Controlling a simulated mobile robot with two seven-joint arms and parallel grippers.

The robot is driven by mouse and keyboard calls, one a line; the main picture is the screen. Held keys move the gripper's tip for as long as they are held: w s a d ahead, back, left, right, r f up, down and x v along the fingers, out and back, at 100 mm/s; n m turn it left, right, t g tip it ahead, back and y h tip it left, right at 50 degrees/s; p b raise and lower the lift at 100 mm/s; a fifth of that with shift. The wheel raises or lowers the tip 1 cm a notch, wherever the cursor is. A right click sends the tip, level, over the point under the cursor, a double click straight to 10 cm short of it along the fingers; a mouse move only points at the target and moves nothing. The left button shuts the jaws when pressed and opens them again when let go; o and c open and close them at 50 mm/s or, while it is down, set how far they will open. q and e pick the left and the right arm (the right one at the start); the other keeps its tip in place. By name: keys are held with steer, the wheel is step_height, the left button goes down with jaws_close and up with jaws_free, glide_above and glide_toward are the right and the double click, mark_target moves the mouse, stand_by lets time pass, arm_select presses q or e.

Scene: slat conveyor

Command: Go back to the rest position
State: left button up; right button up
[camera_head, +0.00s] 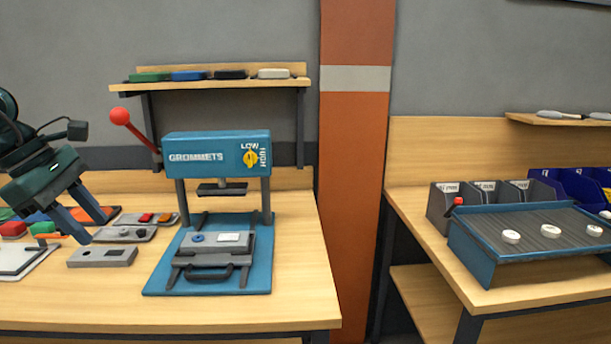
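My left gripper (93,229) comes in from the left, above the left part of the wooden table. Its two blue-grey fingers point down and to the right and stand apart, with no object seen between them. It is to the left of the blue grommet press (217,149) and does not touch it. The fingers hide part of the coloured pieces behind them. My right gripper is not in view.
The press's red-knobbed lever (120,116) sticks up near my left gripper. Grey plates (102,256) lie below it on the table (240,311). A shelf (215,84) hangs behind. At right, a slat conveyor (545,234) carries white discs before bins (437,210).

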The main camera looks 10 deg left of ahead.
arm_select(q)
steer(key=w+d+f+n+t+h+p, duration=0.15)
steer(key=d+f+n+h, duration=0.3)
steer(key=d, duration=0.45)
steer(key=w+d+f+n+t+h, duration=0.1)
steer(key=w+d+f+n+h, duration=0.25)
steer(key=d, duration=0.55)
steer(key=d+f+n+t+h, duration=0.1)
steer(key=d+f+n+h, duration=0.3)
steer(key=d+h, duration=0.4)
steer(key=s+d+f+m+t+y, duration=0.1)
steer(key=s+f+m+y, duration=0.4)
steer(key=f+m, duration=0.4)
steer(key=s+d+f+m+t+y+p, duration=0.1)
steer(key=s+f+m+y, duration=0.4)
steer(key=f+m, duration=0.4)
steer(key=s+d+f+m+t+y, duration=0.1)
steer(key=s+f+m+y, duration=0.4)
steer(key=m, duration=1.3)
step_height(320, 180, down, 4)
steer(key=shift+s+d+r+t+y+p, duration=0.1)
steer(key=shift+s+d+t+y+p, duration=0.1)
steer(key=shift+d+t+y+p, duration=0.35)
steer(key=shift+a, duration=0.15)
